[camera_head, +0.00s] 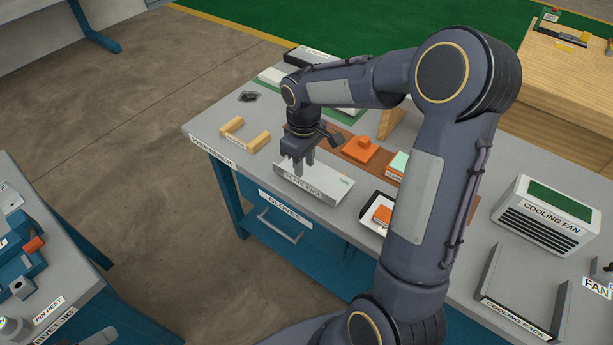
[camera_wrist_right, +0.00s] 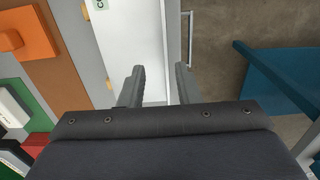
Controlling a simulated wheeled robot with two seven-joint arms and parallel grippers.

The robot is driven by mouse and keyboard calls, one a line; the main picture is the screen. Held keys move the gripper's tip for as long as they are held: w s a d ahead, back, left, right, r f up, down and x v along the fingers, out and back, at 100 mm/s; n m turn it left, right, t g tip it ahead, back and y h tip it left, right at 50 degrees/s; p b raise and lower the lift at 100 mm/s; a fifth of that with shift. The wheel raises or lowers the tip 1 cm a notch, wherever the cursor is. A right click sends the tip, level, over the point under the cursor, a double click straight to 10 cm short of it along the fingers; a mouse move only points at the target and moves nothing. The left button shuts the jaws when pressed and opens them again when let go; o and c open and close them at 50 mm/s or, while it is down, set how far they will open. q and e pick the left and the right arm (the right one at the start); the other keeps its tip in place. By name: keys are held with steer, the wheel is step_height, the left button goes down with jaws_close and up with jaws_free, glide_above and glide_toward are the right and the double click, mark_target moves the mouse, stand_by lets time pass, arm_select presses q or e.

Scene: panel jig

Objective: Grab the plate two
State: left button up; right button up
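A light grey plate with a label reading "PLATE TWO" (camera_head: 330,188) lies near the front edge of the workbench. My right gripper (camera_head: 304,162) points down over its left part, with its fingers apart. In the right wrist view, the open fingers (camera_wrist_right: 160,88) are on either side of a pale strip, with the broad white surface (camera_wrist_right: 135,45) to the left. I cannot tell whether the fingers touch the plate. My left gripper is in neither view.
A wooden U-shaped piece (camera_head: 245,137) sits left of the gripper. An orange block (camera_head: 360,149) stands on a brown board behind the plate. A black-rimmed tray (camera_head: 366,222) is to the right. A cooling rack (camera_head: 520,312) and cooling fan (camera_head: 548,222) stand farther right.

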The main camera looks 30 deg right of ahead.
mark_target(303, 180)
steer(key=f, duration=0.5)
steer(key=shift+s+a+f, duration=0.2)
steer(key=shift+a, duration=0.15)
jaws_close()
